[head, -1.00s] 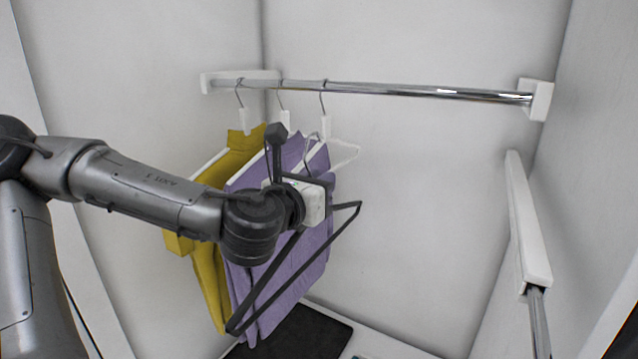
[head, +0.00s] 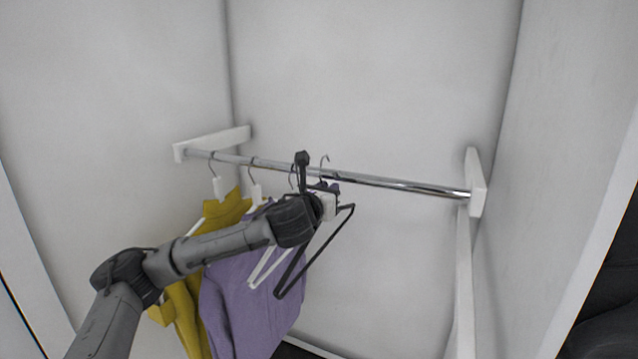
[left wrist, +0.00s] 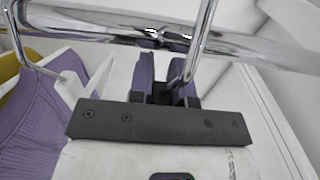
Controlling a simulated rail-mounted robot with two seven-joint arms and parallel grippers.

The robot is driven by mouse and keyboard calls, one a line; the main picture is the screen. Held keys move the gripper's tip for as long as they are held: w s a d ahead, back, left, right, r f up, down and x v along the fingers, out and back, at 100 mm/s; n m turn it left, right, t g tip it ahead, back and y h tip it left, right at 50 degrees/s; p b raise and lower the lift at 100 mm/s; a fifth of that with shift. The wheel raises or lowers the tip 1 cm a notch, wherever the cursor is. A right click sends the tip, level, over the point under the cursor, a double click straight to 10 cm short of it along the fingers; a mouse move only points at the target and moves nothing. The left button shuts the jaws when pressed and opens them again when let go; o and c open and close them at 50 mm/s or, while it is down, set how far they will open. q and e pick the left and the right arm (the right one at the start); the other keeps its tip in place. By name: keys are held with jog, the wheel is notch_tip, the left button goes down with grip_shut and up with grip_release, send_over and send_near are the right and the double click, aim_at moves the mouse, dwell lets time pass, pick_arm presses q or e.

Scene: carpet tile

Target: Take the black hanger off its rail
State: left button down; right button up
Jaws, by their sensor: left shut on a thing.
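The black hanger (head: 320,247) is in my left gripper (head: 328,192), which is shut on it near its neck. Its bare black frame hangs tilted below the gripper in the head view. Its metal hook (head: 324,161) rises above the chrome rail (head: 410,185) in the head view. In the left wrist view the hook (left wrist: 203,38) comes up from between the fingers (left wrist: 178,95) and crosses in front of the rail (left wrist: 250,45). The hook's tip is out of that view, and I cannot tell whether it touches the rail. My right gripper is not in view.
A yellow garment (head: 228,208) and a purple garment (head: 240,290) hang from the rail at the left on white hangers (head: 256,192), close to my left arm. The rail's right half is empty. White walls enclose the space, with a bracket (head: 476,192) at the rail's right end.

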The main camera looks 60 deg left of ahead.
pick_arm(q)
jog(key=shift+w+a+f+p, duration=0.2)
jog(key=shift+w+a+p, duration=0.15)
jog(key=shift+w+p, duration=0.3)
jog(key=shift+w+a+f+p, duration=0.15)
jog(key=shift+w+a+p, duration=0.2)
jog(key=shift+w+p, duration=0.25)
jog(key=shift+w+f, duration=0.15)
jog(key=shift+f, duration=0.05)
jog(key=shift+s+d+f+y+b, duration=0.1)
jog(key=shift+s+f+y+b, duration=0.15)
jog(key=shift+b, duration=0.25)
jog(key=b+v, duration=1.2)
jog(key=shift+s+d+b, duration=0.25)
jog(key=shift+s+b, duration=0.05)
jog(key=shift+b, duration=0.1)
jog(key=b+v, duration=1.3)
jog(key=v, duration=2.9)
jog(key=shift+d+f+b, duration=0.2)
jog(key=shift+d+b, duration=0.05)
jog(key=shift+b, duration=0.1)
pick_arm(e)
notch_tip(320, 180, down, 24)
pick_arm(q)
jog(key=shift+s, duration=0.1)
